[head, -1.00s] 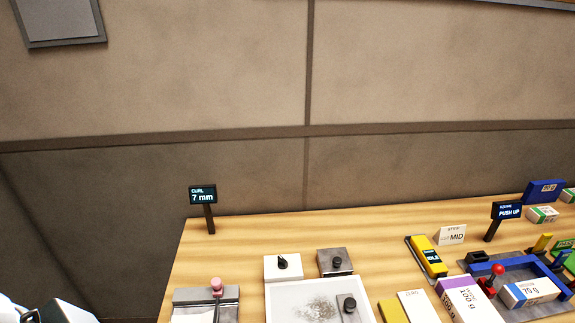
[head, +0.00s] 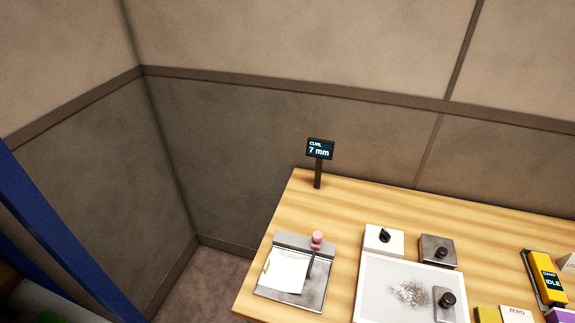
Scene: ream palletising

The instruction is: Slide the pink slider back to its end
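The pink slider (head: 317,238) is a small pink knob on a dark stem, standing at the back right part of a grey metal plate (head: 318,287). A white sheet (head: 285,274) lies on the plate beside the stem. The plate sits near the left edge of the wooden table. A small display (head: 320,149) on a post behind it reads "CURL 7 mm". Neither of my grippers is in view.
Right of the plate are a white block with a black knob (head: 384,238), a grey block with a knob (head: 437,250) and a white tray (head: 377,271) with grey specks. A yellow device (head: 545,279) reads "IDLE". A blue post (head: 50,225) stands at the left.

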